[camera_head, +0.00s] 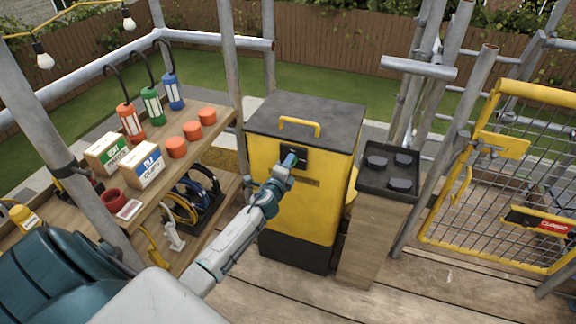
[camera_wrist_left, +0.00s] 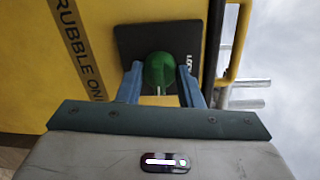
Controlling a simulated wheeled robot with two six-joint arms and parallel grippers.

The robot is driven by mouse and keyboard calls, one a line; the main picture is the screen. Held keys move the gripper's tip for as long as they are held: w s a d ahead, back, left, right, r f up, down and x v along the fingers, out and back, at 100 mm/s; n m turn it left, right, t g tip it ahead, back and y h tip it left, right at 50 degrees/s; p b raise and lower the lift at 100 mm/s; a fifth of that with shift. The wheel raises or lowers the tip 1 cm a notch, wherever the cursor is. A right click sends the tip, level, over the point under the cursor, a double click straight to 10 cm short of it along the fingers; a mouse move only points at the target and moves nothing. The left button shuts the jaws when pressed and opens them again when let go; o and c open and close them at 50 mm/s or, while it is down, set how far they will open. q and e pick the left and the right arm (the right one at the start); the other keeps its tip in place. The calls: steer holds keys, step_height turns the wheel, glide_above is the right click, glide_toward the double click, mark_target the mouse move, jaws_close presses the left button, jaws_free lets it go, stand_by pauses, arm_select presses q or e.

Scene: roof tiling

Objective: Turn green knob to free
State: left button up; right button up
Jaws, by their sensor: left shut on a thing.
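The green knob (camera_wrist_left: 160,70) sits on a dark plate (camera_wrist_left: 136,38) on the yellow box, seen in the left wrist view. My left gripper (camera_wrist_left: 160,82) is shut on the knob, with a blue finger on each side of it. In the head view my left gripper (camera_head: 288,162) reaches the dark plate (camera_head: 301,156) on the front of the yellow box (camera_head: 285,195), and the knob is mostly hidden there. The plate's lettering is partly covered, so I cannot read the knob's setting. My right gripper is not in view.
The box has a dark lid (camera_head: 310,108) with a yellow handle (camera_head: 299,123). A wooden post with a black tray (camera_head: 366,186) stands close on its right. A shelf (camera_head: 205,145) with lanterns and boxes is at left. A yellow mesh gate (camera_head: 488,256) is at right.

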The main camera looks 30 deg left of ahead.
arm_select(q)
steer(key=o, duration=1)
steer(key=v, duration=1.1)
steer(key=shift+b, duration=0.4)
steer(key=s+f+n+g, duration=0.3)
steer(key=s+f, duration=0.2)
steer(key=f, duration=0.6)
steer(key=s+f+n+g+h, duration=0.1)
steer(key=s+f+n+g, duration=0.15)
steer(key=s+f, duration=0.6)
steer(key=s+f+n+g, duration=0.2)
steer(key=f+n+g, duration=0.1)
steer(key=f, duration=1.1)
steer(key=s+d+f+n+g, duration=0.2)
steer(key=s+f, duration=0.4)
steer(key=s, duration=0.4)
steer(key=s+d+f+n+g+h, duration=0.1)
steer(key=s+d+f+n+g, duration=0.1)
steer(key=s+f, duration=0.4)
steer(key=s+d+f+n+g+h, duration=0.1)
steer(key=s+d+f+n+g, duration=0.2)
steer(key=s, duration=1.3)
steer(key=shift+s+d+f+n, duration=0.1)
steer(key=shift+d+f+n, duration=0.35)
steer(key=shift+f, duration=0.45)
steer(key=shift+s+d+f+n, duration=0.2)
steer(key=shift+d+f, duration=0.4)
steer(key=shift+f, duration=0.25)
